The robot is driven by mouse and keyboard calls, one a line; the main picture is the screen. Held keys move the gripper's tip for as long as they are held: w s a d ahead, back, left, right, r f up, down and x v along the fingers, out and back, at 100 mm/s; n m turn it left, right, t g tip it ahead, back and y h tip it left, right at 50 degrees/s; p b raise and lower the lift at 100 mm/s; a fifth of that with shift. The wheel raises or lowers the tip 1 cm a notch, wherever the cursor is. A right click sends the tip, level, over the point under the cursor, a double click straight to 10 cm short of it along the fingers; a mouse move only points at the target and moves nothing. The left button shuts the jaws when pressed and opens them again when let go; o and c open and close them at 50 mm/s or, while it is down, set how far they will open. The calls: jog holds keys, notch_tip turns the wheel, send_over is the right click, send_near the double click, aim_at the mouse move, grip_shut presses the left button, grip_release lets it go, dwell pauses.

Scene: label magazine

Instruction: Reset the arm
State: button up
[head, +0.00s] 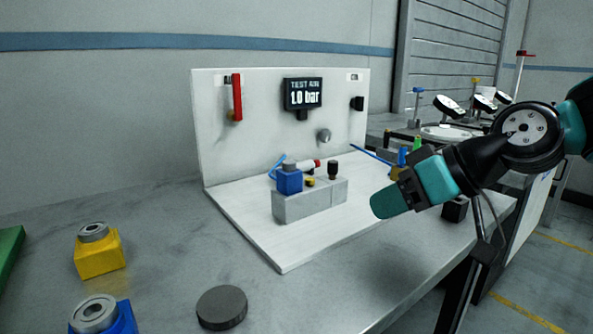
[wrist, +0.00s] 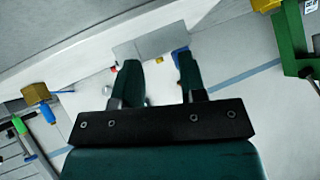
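My gripper (head: 382,204) hangs in the air at the right of the head view, in front of the white test panel and above the bench. In the wrist view its two dark green fingers (wrist: 158,64) stand apart with nothing held between them. The arm reaches in from the right edge. A grey block (head: 310,202) on the panel's white base carries a blue cube (head: 289,181) and a black knob (head: 333,168). The gripper is right of this block and appears apart from it.
A yellow block (head: 99,256), a blue block (head: 118,318) and a dark disc (head: 222,307) are on the bench. The bench's front middle is clear.

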jog(key=s+f+g, duration=0.1)
jog(key=s, duration=0.2)
jog(key=s+f+g+h, duration=0.1)
jog(key=s, duration=0.2)
jog(key=s+a+f+h, duration=0.1)
jog(key=s, duration=0.2)
jog(key=shift+s+a+f+g, duration=0.1)
jog(key=shift+s+f+g, duration=0.15)
jog(key=shift+s+g, duration=0.15)
jog(key=s+d+f+g+h, duration=0.3)
jog(key=s, duration=0.7)
notch_tip(320, 180, up, 22)
jog(key=w+m+p, duration=0.1)
jog(key=p, duration=2.1)
jog(key=shift+a+r+t+p, duration=0.2)
jog(key=shift+a+t+p, duration=0.1)
jog(key=shift+a+p, duration=0.05)
jog(key=shift+o, duration=0.4)
